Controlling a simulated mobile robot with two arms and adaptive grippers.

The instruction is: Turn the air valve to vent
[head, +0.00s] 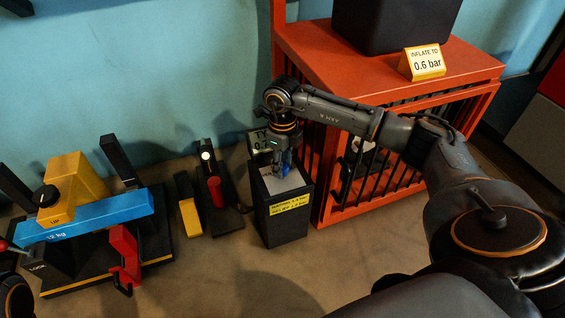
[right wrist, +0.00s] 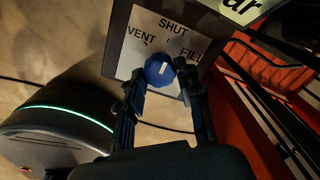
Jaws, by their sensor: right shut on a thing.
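The air valve is a blue knob with a white pointer mark (right wrist: 160,73) on a pale plate (right wrist: 150,36) printed VENT, SHUT and FILL. In the right wrist view the mark points roughly up the plate toward SHUT, between VENT at left and FILL at right. My right gripper (right wrist: 163,80) is shut on the knob, one finger on each side. In the head view the right gripper (head: 284,170) reaches down onto the top of the dark valve box (head: 285,222), hiding most of the knob. My left gripper is not in view.
A display (head: 261,141) stands behind the box, partly hidden by my arm. A dark stand with a red handle (head: 215,190) and a blue beam (head: 85,217) lie left.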

